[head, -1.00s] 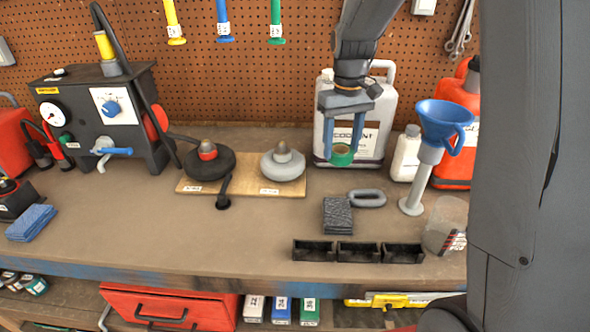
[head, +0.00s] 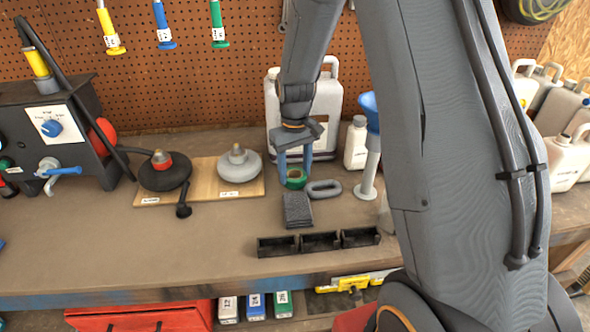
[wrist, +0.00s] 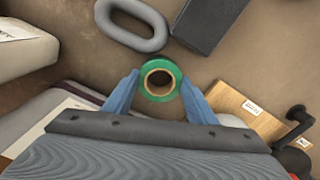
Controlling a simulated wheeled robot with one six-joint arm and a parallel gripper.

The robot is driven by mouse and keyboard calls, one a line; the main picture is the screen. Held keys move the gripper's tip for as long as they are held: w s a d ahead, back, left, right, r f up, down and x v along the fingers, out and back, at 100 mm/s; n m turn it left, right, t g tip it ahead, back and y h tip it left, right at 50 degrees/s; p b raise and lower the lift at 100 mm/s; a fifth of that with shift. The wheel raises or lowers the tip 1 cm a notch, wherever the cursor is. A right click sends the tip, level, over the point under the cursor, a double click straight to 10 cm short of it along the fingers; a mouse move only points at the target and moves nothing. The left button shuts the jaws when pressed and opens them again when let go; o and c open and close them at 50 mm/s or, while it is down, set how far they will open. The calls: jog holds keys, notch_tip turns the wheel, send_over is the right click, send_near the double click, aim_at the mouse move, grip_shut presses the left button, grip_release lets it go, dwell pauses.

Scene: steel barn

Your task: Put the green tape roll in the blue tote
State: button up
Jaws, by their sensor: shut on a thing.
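The green tape roll (head: 295,179) is between the blue fingers of my gripper (head: 294,172), in front of the white coolant jug. In the wrist view the roll (wrist: 159,80) shows its green ring and brown core, with a finger of my gripper (wrist: 158,88) against each side. The gripper is shut on it. In the head view the roll is low over the bench, and I cannot tell whether it touches the top. I see no blue tote in these views.
A grey oval ring (head: 324,189) and a dark block (head: 298,210) lie close to the roll. Three black bins (head: 320,242) line the front. The coolant jug (head: 331,105) and a blue funnel on a stand (head: 370,165) are behind and right.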

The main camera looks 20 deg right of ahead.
jog(key=shift+f, duration=0.1)
jog(key=o, duration=1.2)
jog(key=shift+c, duration=0.2)
